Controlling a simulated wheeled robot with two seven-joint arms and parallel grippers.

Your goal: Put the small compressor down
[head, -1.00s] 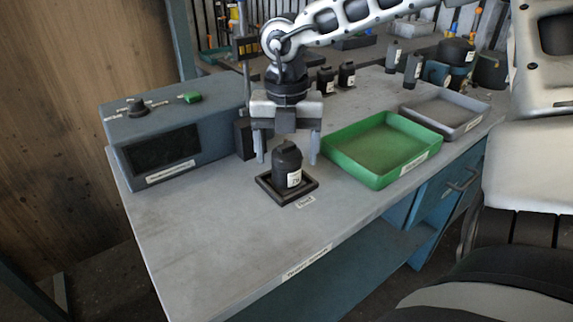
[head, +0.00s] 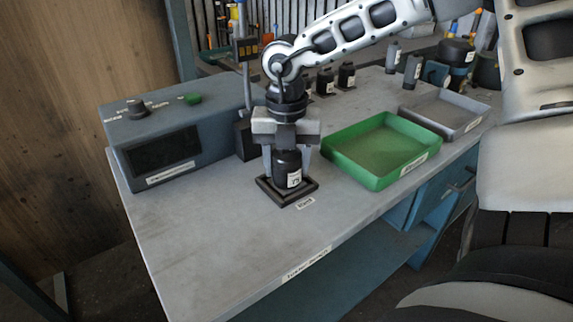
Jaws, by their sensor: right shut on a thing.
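The small compressor (head: 287,171) is a black cylinder with a white label. It stands upright on a square dark pad (head: 303,193) near the front of the grey bench. My right gripper (head: 288,164) comes down from above and is shut on the compressor, with a finger at each side of it. The compressor's top is hidden by the gripper body. My left gripper is not in view.
A grey tester box (head: 165,140) with a dark screen stands to the left. A green tray (head: 372,178) and a grey tray (head: 470,134) lie empty to the right. Several black cylinders (head: 346,76) stand behind. The bench's front left (head: 190,235) is clear.

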